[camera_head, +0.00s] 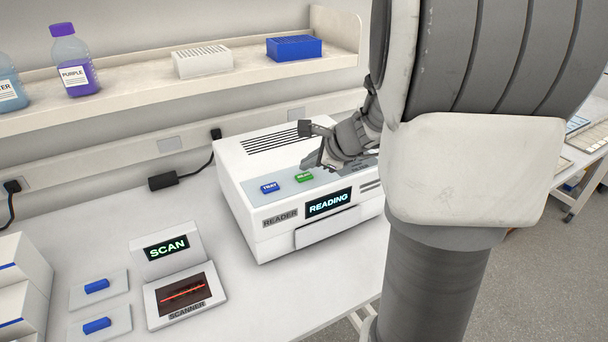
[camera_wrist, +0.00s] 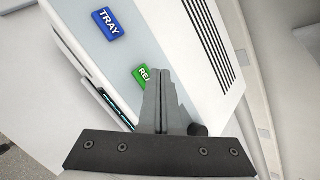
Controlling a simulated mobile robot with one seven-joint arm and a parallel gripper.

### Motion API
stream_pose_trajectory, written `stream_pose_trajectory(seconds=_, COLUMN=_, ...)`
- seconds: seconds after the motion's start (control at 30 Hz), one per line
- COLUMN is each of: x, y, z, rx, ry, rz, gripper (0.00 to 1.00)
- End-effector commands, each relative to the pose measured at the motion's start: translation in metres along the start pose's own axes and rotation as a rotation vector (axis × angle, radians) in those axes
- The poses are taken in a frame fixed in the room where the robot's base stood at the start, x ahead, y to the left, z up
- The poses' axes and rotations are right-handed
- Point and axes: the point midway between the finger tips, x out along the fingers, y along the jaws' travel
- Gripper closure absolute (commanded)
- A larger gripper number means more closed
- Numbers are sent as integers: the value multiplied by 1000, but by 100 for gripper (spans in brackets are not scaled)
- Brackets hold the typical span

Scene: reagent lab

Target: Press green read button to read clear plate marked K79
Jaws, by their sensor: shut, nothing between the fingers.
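The white plate reader (camera_head: 248,157) stands on the bench, and its display (camera_head: 328,202) says READING. Its green read button (camera_head: 304,177) is on the top panel, right of the blue TRAY button (camera_head: 269,187). In the wrist view the green button (camera_wrist: 140,75) is partly hidden behind my fingers. My gripper (camera_head: 308,163) is shut and empty, with its tips over or close to the green button; I cannot tell if they touch it. The reader's front slot panel (camera_head: 325,228) looks closed. The plate marked K79 is not visible.
A scanner (camera_head: 186,294) with a SCAN display (camera_head: 167,247) stands left of the reader. Two small pads with blue blocks (camera_head: 97,286) lie further left. A shelf (camera_head: 130,97) behind holds bottles, a white rack (camera_head: 203,61) and a blue rack (camera_head: 294,47).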

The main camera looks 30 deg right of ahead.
Motion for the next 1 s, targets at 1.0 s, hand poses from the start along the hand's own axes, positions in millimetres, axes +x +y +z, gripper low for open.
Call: stream_pose_trajectory(seconds=1.0, x=-35, y=-25, z=25, rx=0, ry=0, rz=0, gripper=100)
